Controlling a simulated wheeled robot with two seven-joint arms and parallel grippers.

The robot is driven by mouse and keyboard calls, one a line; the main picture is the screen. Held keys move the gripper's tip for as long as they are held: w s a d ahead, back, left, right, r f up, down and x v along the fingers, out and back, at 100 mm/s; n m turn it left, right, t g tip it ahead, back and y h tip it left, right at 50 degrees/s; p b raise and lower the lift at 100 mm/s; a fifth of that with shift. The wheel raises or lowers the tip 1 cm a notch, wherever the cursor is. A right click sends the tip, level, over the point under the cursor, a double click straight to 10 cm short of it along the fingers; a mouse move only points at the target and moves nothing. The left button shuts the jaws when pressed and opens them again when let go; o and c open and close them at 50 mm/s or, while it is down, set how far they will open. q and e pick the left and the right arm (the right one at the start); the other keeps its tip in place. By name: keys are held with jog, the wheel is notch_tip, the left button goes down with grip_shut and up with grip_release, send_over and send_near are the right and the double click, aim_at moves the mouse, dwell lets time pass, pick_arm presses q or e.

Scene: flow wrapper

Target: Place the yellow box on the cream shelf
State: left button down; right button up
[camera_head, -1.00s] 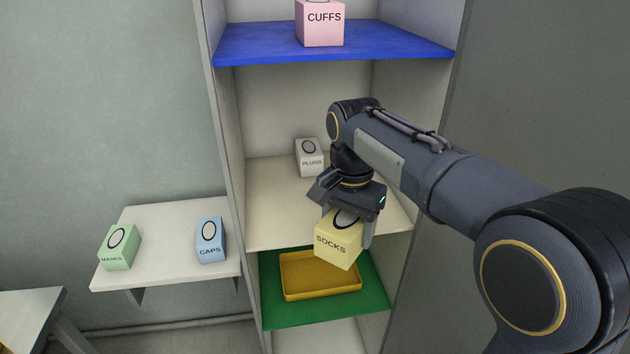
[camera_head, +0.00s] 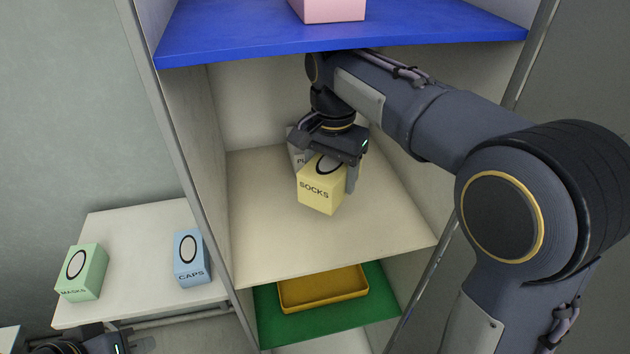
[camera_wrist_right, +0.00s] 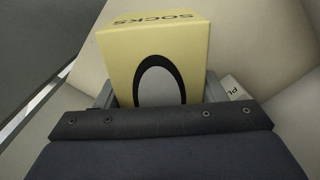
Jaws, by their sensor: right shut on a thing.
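The yellow box (camera_head: 319,190), marked SOCKS, is in my right gripper (camera_head: 330,172), which is shut on it from above. The box is over the cream shelf (camera_head: 270,235), inside the cabinet; I cannot tell whether its bottom touches the shelf. In the right wrist view the yellow box (camera_wrist_right: 155,62) sits between the fingers, its oval mark facing the camera. My left gripper (camera_head: 135,344) shows only partly at the bottom left edge, away from the cabinet, and its opening is unclear.
A white PLUGS box (camera_head: 296,150) stands behind the gripper, partly hidden. The blue shelf (camera_head: 420,32) with a pink box (camera_head: 330,8) is above. Below is a green shelf (camera_head: 385,290) with a yellow tray (camera_head: 325,290). A side shelf (camera_head: 130,250) holds green (camera_head: 82,272) and blue (camera_head: 191,258) boxes.

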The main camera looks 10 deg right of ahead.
notch_tip(320, 180, down, 10)
jog(key=shift+r, duration=0.1)
dwell(0.4)
jog(key=o, duration=1)
jog(key=shift+f, duration=0.2)
jog(key=shift+r, duration=0.1)
notch_tip(320, 180, up, 8)
jog(key=shift+f, duration=0.15)
